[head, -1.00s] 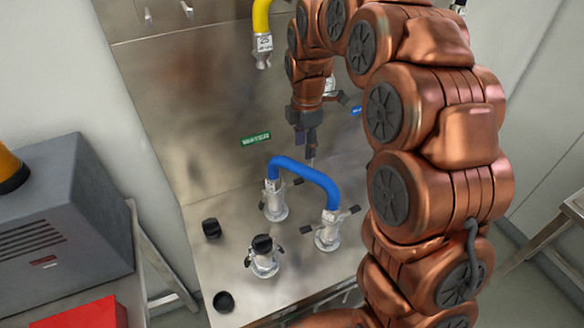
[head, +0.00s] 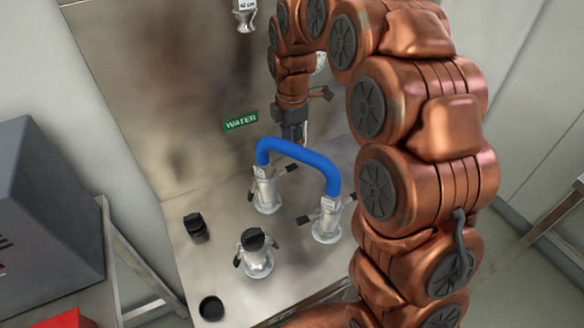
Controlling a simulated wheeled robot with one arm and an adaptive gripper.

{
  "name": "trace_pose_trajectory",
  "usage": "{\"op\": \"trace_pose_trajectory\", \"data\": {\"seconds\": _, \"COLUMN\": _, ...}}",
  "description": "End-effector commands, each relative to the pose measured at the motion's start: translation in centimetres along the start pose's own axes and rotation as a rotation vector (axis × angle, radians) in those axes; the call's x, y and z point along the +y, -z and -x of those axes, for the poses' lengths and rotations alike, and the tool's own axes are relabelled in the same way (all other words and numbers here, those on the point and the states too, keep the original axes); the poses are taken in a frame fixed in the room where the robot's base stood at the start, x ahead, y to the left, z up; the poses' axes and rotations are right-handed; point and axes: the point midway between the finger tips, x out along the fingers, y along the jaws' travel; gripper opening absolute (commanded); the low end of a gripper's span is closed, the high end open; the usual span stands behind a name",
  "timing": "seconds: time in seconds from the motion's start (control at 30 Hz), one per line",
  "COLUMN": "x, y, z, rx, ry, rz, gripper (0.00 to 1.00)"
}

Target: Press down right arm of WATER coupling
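A green WATER label (head: 241,121) is on the metal back panel. Below it, a silver coupling (head: 266,192) stands upright on the metal bench, with one end of a blue hose (head: 299,152) on its top. Its dark right arm (head: 288,169) sticks out sideways and slightly upward.
The hose's other end is on a front-right coupling (head: 326,226). A black-capped coupling (head: 257,257) stands front left. Black caps (head: 196,226) (head: 211,308) lie on the bench's left. Another coupling end (head: 245,16) hangs above. A grey box (head: 50,205) stands left.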

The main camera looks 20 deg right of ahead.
Motion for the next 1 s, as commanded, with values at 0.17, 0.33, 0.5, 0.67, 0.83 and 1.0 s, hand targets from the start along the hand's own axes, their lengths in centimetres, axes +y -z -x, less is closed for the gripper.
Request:
{"op": "trace_pose_trajectory", "data": {"seconds": 0.17, "x": 0.0, "y": -0.1, "z": -1.2, "rx": 0.000, "ry": 0.002, "rz": -0.001, "gripper": 0.46}}
{"op": "trace_pose_trajectory", "data": {"seconds": 0.33, "x": -0.1, "y": -0.1, "z": -3.5, "rx": 0.001, "ry": 0.004, "rz": -0.003, "gripper": 0.46}}
{"op": "trace_pose_trajectory", "data": {"seconds": 0.5, "x": -0.1, "y": -0.2, "z": -5.8, "rx": 0.001, "ry": 0.004, "rz": -0.004, "gripper": 0.46}}
{"op": "trace_pose_trajectory", "data": {"seconds": 0.67, "x": -0.1, "y": -0.2, "z": -7.3, "rx": 0.002, "ry": 0.004, "rz": -0.005, "gripper": 0.46}}
{"op": "trace_pose_trajectory", "data": {"seconds": 0.83, "x": 0.0, "y": -0.2, "z": -7.8, "rx": 0.001, "ry": 0.000, "rz": -0.005, "gripper": 0.46}}
{"op": "trace_pose_trajectory", "data": {"seconds": 1.0, "x": 0.0, "y": -0.2, "z": -7.8, "rx": 0.000, "ry": -0.001, "rz": -0.004, "gripper": 0.46}}
